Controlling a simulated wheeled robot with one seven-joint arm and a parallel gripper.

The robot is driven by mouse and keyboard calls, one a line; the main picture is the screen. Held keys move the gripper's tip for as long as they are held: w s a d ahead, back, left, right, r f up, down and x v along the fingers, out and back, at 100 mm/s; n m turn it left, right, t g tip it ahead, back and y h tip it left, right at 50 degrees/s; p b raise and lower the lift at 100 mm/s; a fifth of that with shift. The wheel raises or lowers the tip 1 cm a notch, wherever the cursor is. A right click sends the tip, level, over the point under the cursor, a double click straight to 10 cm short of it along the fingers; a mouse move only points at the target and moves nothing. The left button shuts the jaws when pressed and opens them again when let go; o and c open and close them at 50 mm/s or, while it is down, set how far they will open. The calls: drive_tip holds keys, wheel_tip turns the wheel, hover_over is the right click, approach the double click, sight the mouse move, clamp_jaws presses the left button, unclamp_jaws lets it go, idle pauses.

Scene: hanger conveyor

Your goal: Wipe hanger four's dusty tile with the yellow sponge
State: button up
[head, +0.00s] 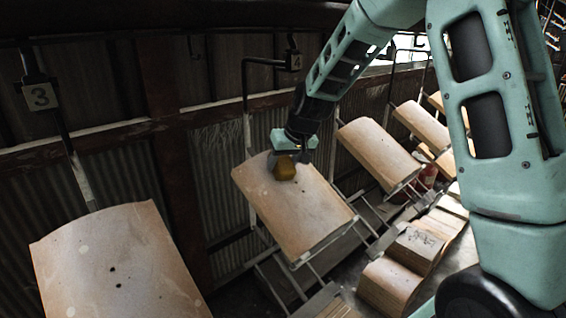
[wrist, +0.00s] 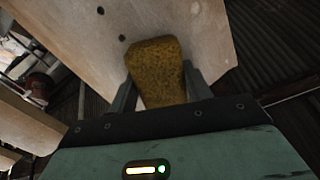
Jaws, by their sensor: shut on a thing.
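Hanger four's tile (head: 305,218) is a curved, pale brown tile tilted on its hanger, under the number 4 plate (head: 295,61). Its surface looks blotchy, with small dark holes. My gripper (head: 288,158) is at the tile's upper part, shut on the yellow sponge (head: 284,169). In the wrist view the sponge (wrist: 158,72) sits between the two fingers, over the tile (wrist: 205,30), with two dark holes showing beside it. The sponge appears at or very near the tile face; I cannot tell if it touches. The tile's patch behind the sponge is hidden.
Hanger three's plate (head: 40,96) and its tile (head: 115,265) are at the left. More hung tiles (head: 378,153) stand to the right. Stacked tiles (head: 392,285) lie at the lower right. A corrugated wall (head: 225,175) is behind.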

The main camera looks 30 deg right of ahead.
sight(292, 170)
drive_tip(key=shift+s+d+f+b, duration=0.2)
drive_tip(key=shift+s+f+b, duration=0.4)
drive_tip(key=shift+s+b, duration=0.35)
drive_tip(key=shift+s+d+f+b, duration=0.1)
drive_tip(key=shift+s+f+b, duration=0.05)
drive_tip(key=shift+s+b, duration=0.4)
drive_tip(key=s+f+b, duration=0.1)
drive_tip(key=s+b, duration=0.1)
drive_tip(key=shift+s+d+f+b, duration=0.2)
drive_tip(key=shift+d+f+b, duration=0.05)
drive_tip(key=shift+f+b, duration=0.15)
drive_tip(key=shift+s+d+f+b, duration=0.1)
drive_tip(key=shift+s+f+b, duration=0.2)
drive_tip(key=shift+s+b, duration=0.3)
drive_tip(key=shift+s+d+f+b, duration=0.1)
drive_tip(key=shift+s+f+b, duration=0.2)
drive_tip(key=shift+s+b, duration=0.3)
drive_tip(key=shift+s+d+f+b, duration=0.1)
drive_tip(key=shift+s+f+b, duration=0.05)
drive_tip(key=shift+s+b, duration=0.35)
drive_tip(key=shift+s+d+f+b, duration=0.1)
drive_tip(key=shift+s+f+b, duration=0.05)
drive_tip(key=shift+s+b, duration=0.3)
